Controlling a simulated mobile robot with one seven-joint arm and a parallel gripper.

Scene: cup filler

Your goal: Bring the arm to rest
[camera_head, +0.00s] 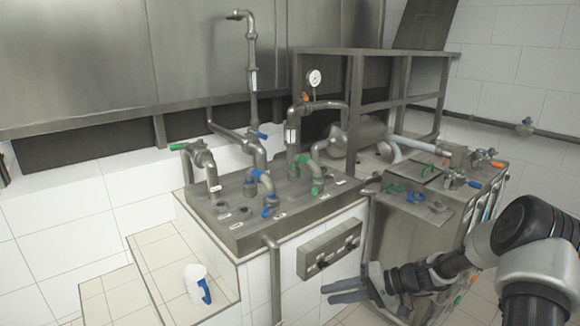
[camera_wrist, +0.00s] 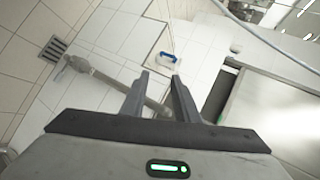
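My gripper (camera_head: 346,291) is at the lower middle right of the head view, in front of the steel machine. Its two fingers point left, and nothing shows between them. In the wrist view the gripper (camera_wrist: 160,82) has its two dark fingers apart with a gap between the tips. My black and grey arm enters from the right edge of the head view.
A white cup with a blue handle (camera_head: 196,284) stands on the tiled step (camera_head: 161,247) at left. The steel filler (camera_head: 290,216) with pipes and green and blue valves fills the middle. A steel cabinet (camera_head: 402,251) stands near the arm. In the wrist view a floor drain (camera_wrist: 54,48) shows.

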